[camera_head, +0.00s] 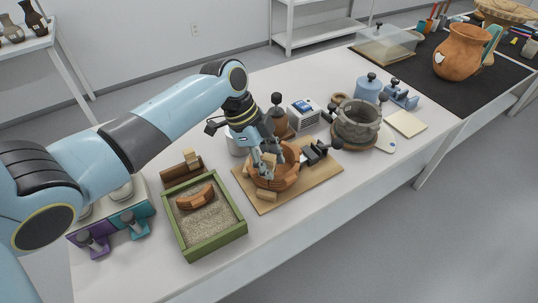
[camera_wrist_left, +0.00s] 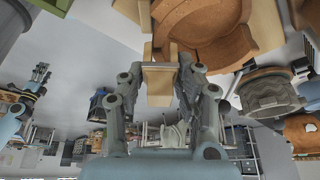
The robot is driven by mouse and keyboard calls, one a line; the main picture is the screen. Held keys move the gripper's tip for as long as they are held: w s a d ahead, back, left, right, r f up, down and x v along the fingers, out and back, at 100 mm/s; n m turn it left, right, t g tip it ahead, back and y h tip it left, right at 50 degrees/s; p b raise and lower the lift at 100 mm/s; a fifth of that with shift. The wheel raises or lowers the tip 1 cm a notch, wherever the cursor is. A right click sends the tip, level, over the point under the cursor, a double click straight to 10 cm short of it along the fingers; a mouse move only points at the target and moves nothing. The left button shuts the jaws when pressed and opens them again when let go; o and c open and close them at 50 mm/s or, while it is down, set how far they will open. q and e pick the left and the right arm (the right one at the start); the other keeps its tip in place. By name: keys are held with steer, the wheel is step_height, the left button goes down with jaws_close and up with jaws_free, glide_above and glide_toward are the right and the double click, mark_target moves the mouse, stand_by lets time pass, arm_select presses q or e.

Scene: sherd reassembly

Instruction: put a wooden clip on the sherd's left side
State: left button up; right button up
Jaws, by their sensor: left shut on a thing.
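A terracotta bowl (camera_head: 287,181) with an uneven rim stands on a wooden board (camera_head: 322,178). My left gripper (camera_head: 267,163) is over the bowl's left part, pointing down. In the left wrist view my left gripper (camera_wrist_left: 160,78) is shut on a pale wooden clip (camera_wrist_left: 160,88), with a finger on each side. The bowl (camera_wrist_left: 205,42) is close beyond the clip there; I cannot tell whether they touch. The seam between sherd and bowl is hidden or too small to tell.
A green sand tray (camera_head: 218,241) holding a curved terracotta piece (camera_head: 196,198) stands left of the board. A black clamp (camera_head: 316,152) is at the bowl's right. A grey pot (camera_head: 358,122) stands further right. The front right of the table is clear.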

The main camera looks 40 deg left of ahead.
arm_select(q)
steer(key=shift+f, duration=0.15)
steer(key=shift+s+r+n+p, duration=0.1)
steer(key=shift+r+n+p, duration=0.15)
steer(key=shift+n+p, duration=0.4)
stand_by(0.5)
steer(key=shift+f, duration=0.1)
stand_by(0.7)
steer(key=shift+f, duration=0.2)
stand_by(0.4)
steer(key=o, duration=0.8)
steer(key=shift+r, duration=0.15)
stand_by(0.4)
